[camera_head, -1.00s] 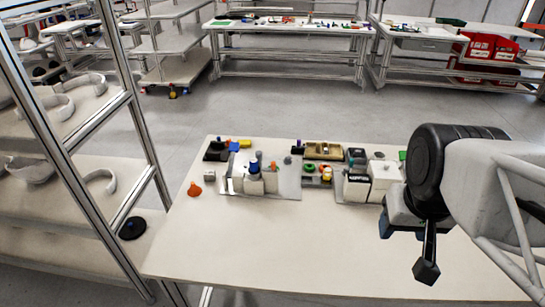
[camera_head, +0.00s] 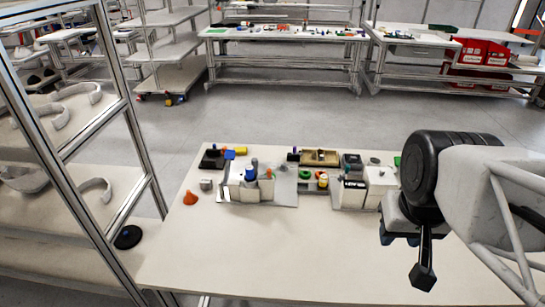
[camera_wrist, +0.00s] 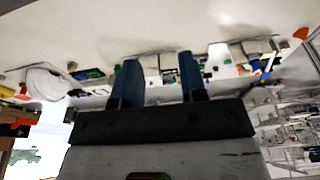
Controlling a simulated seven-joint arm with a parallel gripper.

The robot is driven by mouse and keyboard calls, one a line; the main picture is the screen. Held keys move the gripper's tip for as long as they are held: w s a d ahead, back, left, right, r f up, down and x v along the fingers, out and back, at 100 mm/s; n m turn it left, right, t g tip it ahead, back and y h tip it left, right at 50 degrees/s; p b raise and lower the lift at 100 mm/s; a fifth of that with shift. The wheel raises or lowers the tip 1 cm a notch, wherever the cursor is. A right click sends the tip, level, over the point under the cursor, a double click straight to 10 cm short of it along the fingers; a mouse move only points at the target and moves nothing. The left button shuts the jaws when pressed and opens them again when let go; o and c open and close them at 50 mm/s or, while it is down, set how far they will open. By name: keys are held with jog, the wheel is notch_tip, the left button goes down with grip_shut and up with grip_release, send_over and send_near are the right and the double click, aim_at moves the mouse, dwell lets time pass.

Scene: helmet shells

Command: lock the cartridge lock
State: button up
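I cannot tell for sure which part is the cartridge lock. A light grey fixture (camera_head: 285,185) stands on the table's back left, with a blue round part (camera_head: 251,174) on its left side. To its right are white blocks (camera_head: 380,180) with a dark-topped block (camera_head: 352,163) beside them. My gripper (camera_head: 400,241) is at the right, over the table and apart from these things. In the wrist view its two blue fingers (camera_wrist: 160,60) are spread, with nothing held between them. The fixtures look small and distant there.
An orange cone (camera_head: 190,198) and a small grey block (camera_head: 206,184) lie left of the fixture. A tan tray (camera_head: 319,158) sits at the back. The front of the white table (camera_head: 270,260) is clear. A metal-framed rack (camera_head: 120,110) stands close on the left.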

jog(key=shift+w+a+f, duration=0.15)
jog(key=shift+w+f, duration=0.1)
grip_shut()
jog(key=w+a+f+m+g+y, duration=0.2)
jog(key=w+a+f+m+y, duration=0.1)
jog(key=w+f+m+y, duration=0.3)
jog(key=w+a+f+m+g+y, duration=0.3)
jog(key=w+f+m+y, duration=0.15)
jog(key=w, duration=0.45)
jog(key=w+d+f+m+t+y, duration=0.3)
jog(key=w+f+m+t, duration=0.1)
jog(key=w, duration=0.3)
jog(key=w+d+f+m+t+y, duration=0.3)
jog(key=w+f+m+t, duration=0.1)
jog(key=w+m, duration=0.3)
jog(key=shift+w+d+f+y, duration=0.2)
jog(key=shift+w+f+y, duration=0.25)
jog(key=shift+f, duration=0.35)
